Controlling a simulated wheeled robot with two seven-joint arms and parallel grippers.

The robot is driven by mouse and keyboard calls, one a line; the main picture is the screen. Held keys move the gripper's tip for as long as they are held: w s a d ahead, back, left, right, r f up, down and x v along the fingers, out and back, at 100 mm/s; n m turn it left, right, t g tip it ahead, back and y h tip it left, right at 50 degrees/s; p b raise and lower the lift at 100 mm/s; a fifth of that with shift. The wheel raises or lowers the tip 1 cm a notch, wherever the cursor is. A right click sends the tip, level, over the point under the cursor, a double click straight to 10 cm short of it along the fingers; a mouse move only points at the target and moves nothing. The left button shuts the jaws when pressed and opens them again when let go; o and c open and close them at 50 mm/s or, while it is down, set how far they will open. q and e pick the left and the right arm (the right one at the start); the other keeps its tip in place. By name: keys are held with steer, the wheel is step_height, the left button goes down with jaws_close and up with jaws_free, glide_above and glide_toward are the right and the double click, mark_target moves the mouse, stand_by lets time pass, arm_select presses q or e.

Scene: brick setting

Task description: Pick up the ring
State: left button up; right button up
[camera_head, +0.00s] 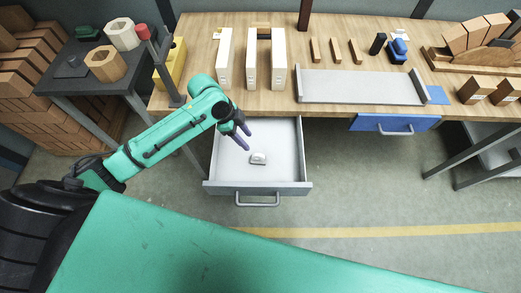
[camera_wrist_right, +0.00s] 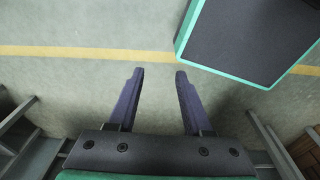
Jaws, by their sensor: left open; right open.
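A small whitish, rounded object (camera_head: 258,158) that looks like the ring lies on the floor of an open light-grey drawer (camera_head: 282,174) in the head view. It is small, and I cannot make out its exact shape. My left gripper (camera_head: 247,140) hangs over the drawer, just beyond and to the left of this object. Its purple fingers are apart and nothing is between them. My right gripper (camera_wrist_right: 160,74) shows in the right wrist view with its fingers spread and empty above the floor. The ring is not in that view.
The wooden workbench (camera_head: 200,30) stands behind the drawer, holding white upright blocks (camera_head: 225,58), a grey tray (camera_head: 355,88) and bricks (camera_head: 475,88). A blue drawer (camera_head: 385,124) is at the right. A dark side table (camera_head: 80,78) stands left. The floor right of the open drawer is clear.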

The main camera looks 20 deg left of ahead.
mark_target(258, 154)
arm_select(q)
steer(key=x, duration=0.2)
steer(key=s+x, duration=0.1)
steer(key=x, duration=0.2)
steer(key=shift+d+f, duration=0.15)
steer(key=shift+d, duration=0.05)
steer(key=x, duration=0.3)
steer(key=p+x, duration=0.1)
steer(key=x, duration=0.1)
steer(key=shift+w+a+f, duration=0.1)
steer(key=shift+w+f, duration=0.2)
steer(key=shift+f, duration=0.2)
steer(key=shift+c, duration=0.6)
jaws_close()
arm_select(e)
steer(key=s, duration=0.1)
steer(key=s+r, duration=0.1)
steer(key=s, duration=0.1)
steer(key=shift+a+r, duration=0.1)
steer(key=shift+r, duration=0.05)
